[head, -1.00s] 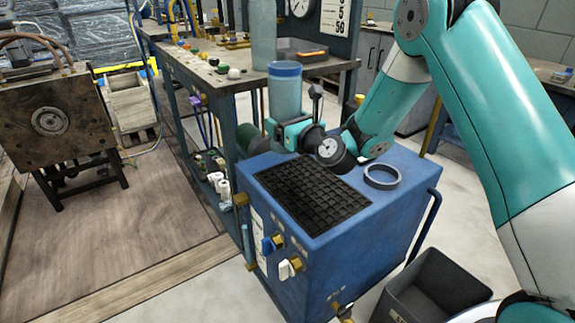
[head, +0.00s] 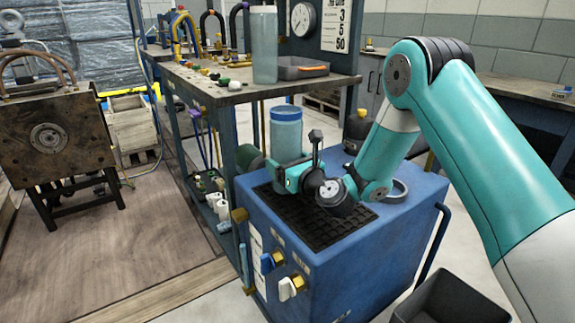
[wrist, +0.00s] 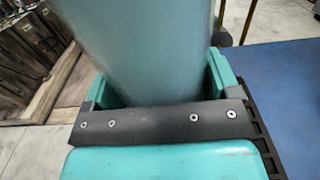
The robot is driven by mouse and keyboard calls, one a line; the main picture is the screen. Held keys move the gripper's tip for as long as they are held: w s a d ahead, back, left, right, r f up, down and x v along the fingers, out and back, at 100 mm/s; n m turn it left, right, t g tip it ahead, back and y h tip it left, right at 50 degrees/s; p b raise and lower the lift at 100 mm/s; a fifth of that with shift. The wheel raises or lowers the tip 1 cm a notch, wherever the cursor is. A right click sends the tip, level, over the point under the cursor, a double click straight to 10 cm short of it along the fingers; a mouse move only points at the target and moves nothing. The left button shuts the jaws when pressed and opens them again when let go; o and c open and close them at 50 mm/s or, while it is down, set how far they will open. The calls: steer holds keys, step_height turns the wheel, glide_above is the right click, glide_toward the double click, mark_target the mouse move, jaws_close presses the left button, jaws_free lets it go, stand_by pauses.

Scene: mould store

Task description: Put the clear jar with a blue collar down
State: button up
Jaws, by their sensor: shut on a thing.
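The clear jar with a blue collar (head: 286,136) is upright in my gripper (head: 291,170), at the far end of the black ribbed mat (head: 325,225) on the blue cabinet. My gripper is shut around the jar's lower part. The gripper hides the jar's base, so I cannot tell whether it touches the mat. In the wrist view the jar (wrist: 140,45) fills the space between the two teal fingers, and its collar is out of frame. A strip of the mat (wrist: 262,140) shows to the right of the gripper.
A grey-blue ring (head: 398,192) lies on the cabinet top (head: 415,203), right of the mat and partly behind my arm. A taller clear cylinder (head: 264,48) and a grey tray (head: 299,72) stand on the bench behind. A dark bin (head: 455,298) is on the floor at right.

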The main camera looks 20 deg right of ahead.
steer(key=o, duration=1.4)
steer(key=shift+f, duration=0.1)
